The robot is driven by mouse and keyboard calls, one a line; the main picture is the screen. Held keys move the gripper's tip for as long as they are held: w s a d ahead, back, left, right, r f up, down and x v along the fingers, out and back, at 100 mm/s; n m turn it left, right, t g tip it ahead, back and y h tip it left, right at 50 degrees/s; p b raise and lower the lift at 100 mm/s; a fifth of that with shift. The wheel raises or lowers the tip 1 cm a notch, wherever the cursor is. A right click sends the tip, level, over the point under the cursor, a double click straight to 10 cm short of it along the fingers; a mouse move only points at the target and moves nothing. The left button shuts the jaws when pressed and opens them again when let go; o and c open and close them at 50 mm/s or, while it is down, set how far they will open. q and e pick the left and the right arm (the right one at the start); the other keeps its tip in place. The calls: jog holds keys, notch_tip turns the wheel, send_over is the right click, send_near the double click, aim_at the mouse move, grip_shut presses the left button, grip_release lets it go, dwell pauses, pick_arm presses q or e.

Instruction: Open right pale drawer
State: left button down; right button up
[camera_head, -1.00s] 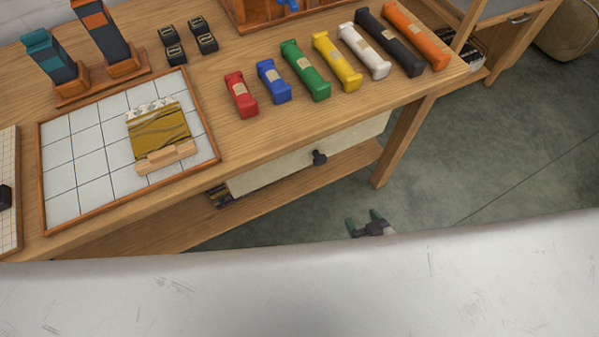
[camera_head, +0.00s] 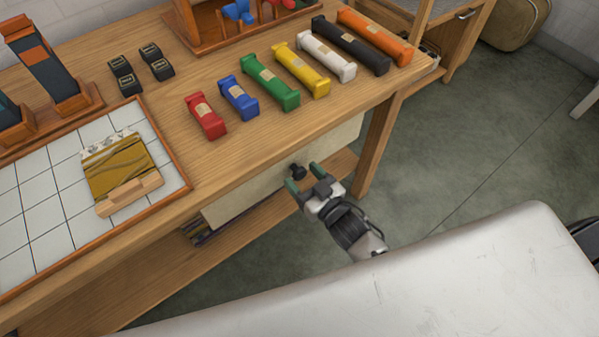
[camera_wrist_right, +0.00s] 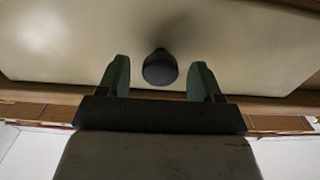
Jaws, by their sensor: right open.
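The pale drawer (camera_head: 245,192) is under the front edge of the wooden table. Its front fills the upper part of the right wrist view (camera_wrist_right: 80,45). The drawer's round black knob (camera_head: 297,171) sticks out from the front. My right gripper (camera_head: 303,184) is open just in front of the knob. In the right wrist view the knob (camera_wrist_right: 160,68) sits between the two green fingertips (camera_wrist_right: 160,76), with a gap on each side. I cannot tell how deep it is between them. The drawer looks shut. My left gripper is not in view.
A tiled tray (camera_head: 35,190) with a yellow-brown piece (camera_head: 120,168) is at left. A lower shelf (camera_head: 180,255) runs beneath the drawer. Floor (camera_head: 470,150) at right is clear.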

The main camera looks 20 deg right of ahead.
jog(key=shift+x, duration=0.8)
grip_shut()
jog(key=shift+s, duration=0.1)
